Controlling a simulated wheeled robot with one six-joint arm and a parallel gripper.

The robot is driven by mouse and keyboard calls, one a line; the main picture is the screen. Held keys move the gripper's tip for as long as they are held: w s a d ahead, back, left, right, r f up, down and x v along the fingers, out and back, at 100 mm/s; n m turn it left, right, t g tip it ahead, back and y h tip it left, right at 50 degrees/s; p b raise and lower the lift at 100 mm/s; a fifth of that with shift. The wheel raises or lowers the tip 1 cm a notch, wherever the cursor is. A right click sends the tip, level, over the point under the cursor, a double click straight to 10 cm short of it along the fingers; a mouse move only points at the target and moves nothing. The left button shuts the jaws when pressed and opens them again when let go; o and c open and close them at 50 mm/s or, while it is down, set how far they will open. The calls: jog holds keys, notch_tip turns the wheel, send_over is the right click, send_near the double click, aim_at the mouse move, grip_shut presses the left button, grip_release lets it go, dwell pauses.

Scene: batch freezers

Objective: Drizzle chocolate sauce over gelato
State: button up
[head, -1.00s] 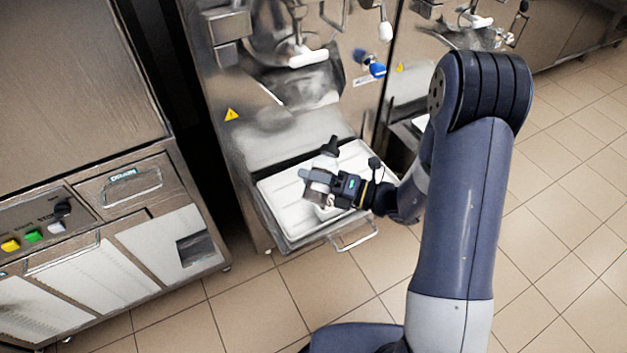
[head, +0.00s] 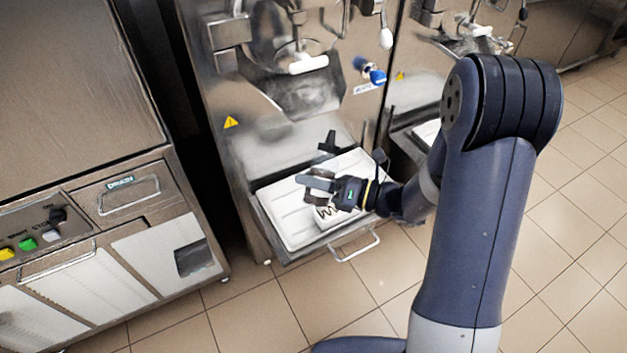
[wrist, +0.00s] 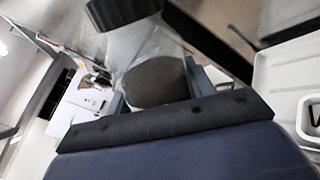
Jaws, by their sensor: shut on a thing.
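My gripper (head: 322,184) is over the white tray at the front of the middle machine. It is shut on a bottle, whose dark brown rounded body (wrist: 156,80) shows between the fingers in the wrist view, with a black part (wrist: 122,11) beyond it. In the head view the bottle is mostly hidden by the fingers. A small white tub (head: 324,216) of pale gelato stands on the tray just below my gripper, with a dark zigzag of sauce on top. Part of the tub shows at the wrist view's right edge (wrist: 307,122).
The white ribbed tray (head: 282,212) sits in a metal drawer with a front handle (head: 356,246). The freezer's spout with a white handle (head: 308,64) hangs behind it. A steel cabinet (head: 160,255) stands at left. The tiled floor in front is clear.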

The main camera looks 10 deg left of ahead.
jog(key=shift+r+n+b, duration=0.2)
jog(key=shift+n+b, duration=0.65)
jog(key=shift+n, duration=0.2)
jog(key=shift+r+n+b, duration=0.2)
jog(key=shift+n+b, duration=0.6)
jog(key=shift+n, duration=0.25)
jog(key=shift+r+n+b, duration=0.35)
jog(key=shift+n+b, duration=0.55)
jog(key=shift+n, duration=0.15)
jog(key=shift+r+n+b, duration=0.3)
jog(key=shift+n+b, duration=0.55)
jog(key=shift+n, duration=0.2)
jog(key=s+d+p, duration=0.1)
jog(key=s+d, duration=0.5)
jog(key=s, duration=0.7)
jog(key=shift+s+d, duration=0.2)
jog(key=shift+s, duration=0.1)
